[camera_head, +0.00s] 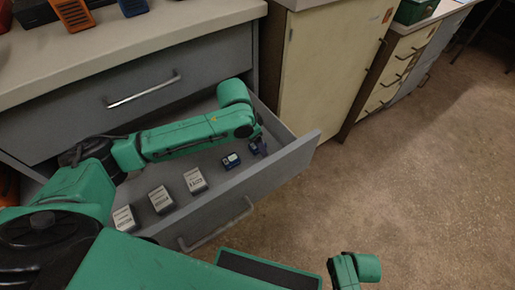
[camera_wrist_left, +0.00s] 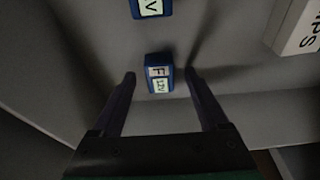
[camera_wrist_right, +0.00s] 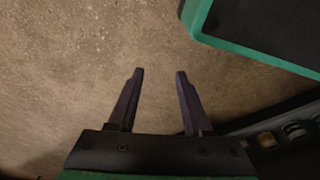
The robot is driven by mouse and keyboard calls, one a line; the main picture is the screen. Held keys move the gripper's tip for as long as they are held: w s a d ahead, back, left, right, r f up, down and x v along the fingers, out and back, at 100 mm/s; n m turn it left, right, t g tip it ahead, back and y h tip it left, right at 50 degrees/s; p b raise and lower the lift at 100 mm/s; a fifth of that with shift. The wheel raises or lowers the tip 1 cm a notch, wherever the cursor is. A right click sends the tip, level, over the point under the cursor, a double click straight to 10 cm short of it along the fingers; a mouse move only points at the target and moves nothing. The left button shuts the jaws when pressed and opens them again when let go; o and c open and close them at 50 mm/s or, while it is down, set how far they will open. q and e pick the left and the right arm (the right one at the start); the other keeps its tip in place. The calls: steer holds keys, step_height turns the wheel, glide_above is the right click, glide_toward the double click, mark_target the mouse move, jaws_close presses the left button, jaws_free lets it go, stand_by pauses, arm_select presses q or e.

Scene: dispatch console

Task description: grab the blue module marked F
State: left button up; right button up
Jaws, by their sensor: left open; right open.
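The blue module marked F (camera_wrist_left: 158,80) lies in the open grey drawer, its label facing up with "F" and "12V" on it. In the left wrist view it sits between the spread fingertips of my left gripper (camera_wrist_left: 160,73), with a gap on each side. In the head view my left gripper (camera_head: 259,147) is over the drawer's right end, partly hiding a blue module (camera_head: 253,149). A second blue module (camera_head: 231,161) lies to the left; a blue module also shows at the top of the left wrist view (camera_wrist_left: 151,8). My right gripper (camera_wrist_right: 158,74) is open and empty above the floor.
Several white-and-grey modules, such as the middle one (camera_head: 161,200), stand in the drawer's left part. The drawer front (camera_head: 240,195) and side wall (camera_head: 285,155) border the left gripper. A counter (camera_head: 130,45) overhangs the drawer behind. A cream cabinet (camera_head: 325,60) stands to the right.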

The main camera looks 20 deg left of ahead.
arm_select(q)
steer(key=shift+w+f, duration=0.1)
steer(key=shift+f, duration=0.2)
steer(key=shift+r, duration=0.1)
steer(key=shift+c, duration=0.3)
jaws_close()
steer(key=shift+r, duration=0.1)
